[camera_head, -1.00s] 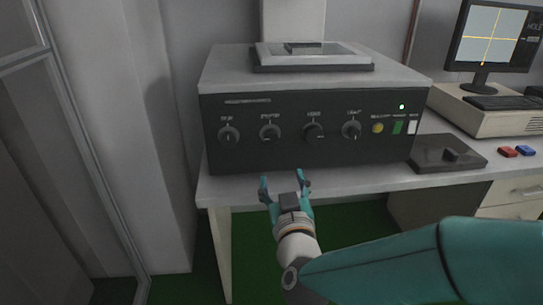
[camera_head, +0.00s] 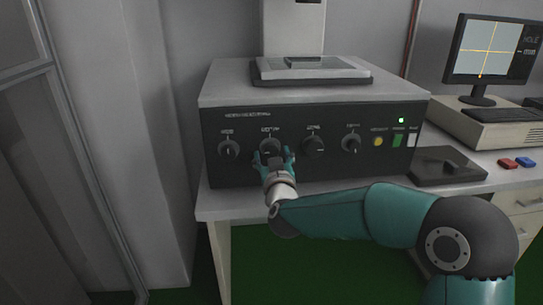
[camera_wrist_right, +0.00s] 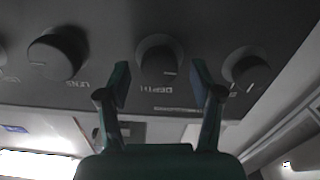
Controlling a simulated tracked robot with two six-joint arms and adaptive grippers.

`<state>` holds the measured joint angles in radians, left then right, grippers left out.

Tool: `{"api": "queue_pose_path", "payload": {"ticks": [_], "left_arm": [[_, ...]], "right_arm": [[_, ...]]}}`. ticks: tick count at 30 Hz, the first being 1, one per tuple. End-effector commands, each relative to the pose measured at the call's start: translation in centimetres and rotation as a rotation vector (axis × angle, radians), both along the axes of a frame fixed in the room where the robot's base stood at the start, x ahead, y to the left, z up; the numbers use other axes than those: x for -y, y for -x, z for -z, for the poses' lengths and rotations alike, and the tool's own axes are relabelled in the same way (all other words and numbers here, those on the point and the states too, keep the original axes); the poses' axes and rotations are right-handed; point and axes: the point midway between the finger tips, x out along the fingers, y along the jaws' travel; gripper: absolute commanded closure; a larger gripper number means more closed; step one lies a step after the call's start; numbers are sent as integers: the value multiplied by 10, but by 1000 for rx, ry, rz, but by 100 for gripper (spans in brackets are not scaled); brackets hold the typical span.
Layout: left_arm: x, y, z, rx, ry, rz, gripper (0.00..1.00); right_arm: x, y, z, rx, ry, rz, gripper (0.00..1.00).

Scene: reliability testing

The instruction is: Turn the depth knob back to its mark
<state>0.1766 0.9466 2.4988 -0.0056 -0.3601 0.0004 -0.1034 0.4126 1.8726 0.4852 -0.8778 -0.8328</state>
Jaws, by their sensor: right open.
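The depth knob (camera_head: 270,145) is the second from the left on the dark front panel of the grey machine (camera_head: 315,125). In the right wrist view the depth knob (camera_wrist_right: 158,57) is round and dark, with a short light line near its edge and the label DEPTH beside it. My right gripper (camera_head: 274,155) is in front of and slightly below this knob. In the right wrist view my right gripper (camera_wrist_right: 160,80) has its fingers apart, one toward each side of the knob, with gaps visible. I cannot tell the mark's place on the panel. My left gripper is out of view.
The leftmost knob (camera_head: 228,149) and the lens knob (camera_head: 313,146) flank the depth knob. Another knob (camera_head: 351,143), a yellow button (camera_head: 377,142) and a green switch (camera_head: 397,140) are farther right. A dark flat box (camera_head: 448,165) lies on the table (camera_head: 340,192) at right.

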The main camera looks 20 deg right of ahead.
Motion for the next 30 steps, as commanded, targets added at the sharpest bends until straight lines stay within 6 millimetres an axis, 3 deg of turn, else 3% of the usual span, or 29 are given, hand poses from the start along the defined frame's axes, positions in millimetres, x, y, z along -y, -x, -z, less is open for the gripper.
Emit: {"api": "queue_pose_path", "payload": {"ticks": [11,22,30], "left_arm": [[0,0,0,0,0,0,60],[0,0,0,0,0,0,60],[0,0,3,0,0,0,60]], "right_arm": [[2,-6,0,0,1,0,34],[1,-6,0,0,0,-1,94],[1,-6,1,5,-19,-1,94]]}}
